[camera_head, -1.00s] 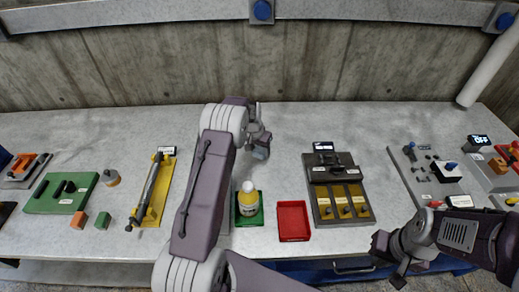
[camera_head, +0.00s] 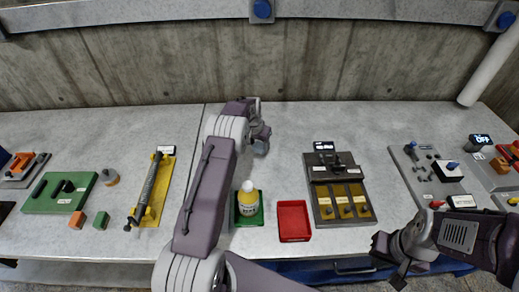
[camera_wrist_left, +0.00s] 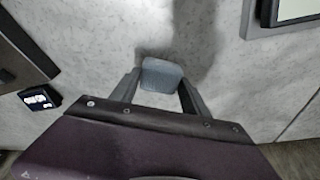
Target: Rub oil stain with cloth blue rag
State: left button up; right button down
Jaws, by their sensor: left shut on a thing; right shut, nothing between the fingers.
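The blue rag (camera_wrist_left: 162,76) is a small grey-blue block between the fingers of my left gripper (camera_wrist_left: 158,88) in the left wrist view. My left gripper is shut on it. In the head view the rag (camera_head: 260,148) shows small at the end of my left arm, over the back middle of the table; the arm partly hides this area. A darker grey patch (camera_wrist_left: 195,45) lies on the table beyond the rag; I cannot tell whether it is stain or shadow. My right gripper (camera_head: 398,279) is shut and empty near the front edge, at the right.
A yellow holder (camera_head: 153,207) lies at left. The back strip of the table is mostly clear.

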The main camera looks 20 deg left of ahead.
aim_at(261, 154)
pick_arm(q)
jog(key=shift+w+a, duration=0.1)
jog(key=shift+w, duration=0.1)
jog(key=shift+f, duration=0.1)
jog(key=shift+s+d+p, duration=0.1)
jog(key=shift+s+d, duration=0.2)
jog(key=shift+s, duration=0.35)
jog(key=shift+s+d+p, duration=0.1)
jog(key=shift+s+d, duration=0.2)
jog(key=shift+s, duration=0.3)
jog(key=shift+s+d+p, duration=0.1)
jog(key=shift+s+d, duration=0.2)
jog(key=shift+s, duration=0.35)
jog(key=shift+w+r, duration=0.1)
jog(key=shift+r, duration=0.1)
notch_tip(261, 154, up, 6)
jog(key=p, duration=0.4)
jog(key=shift+f, duration=0.1)
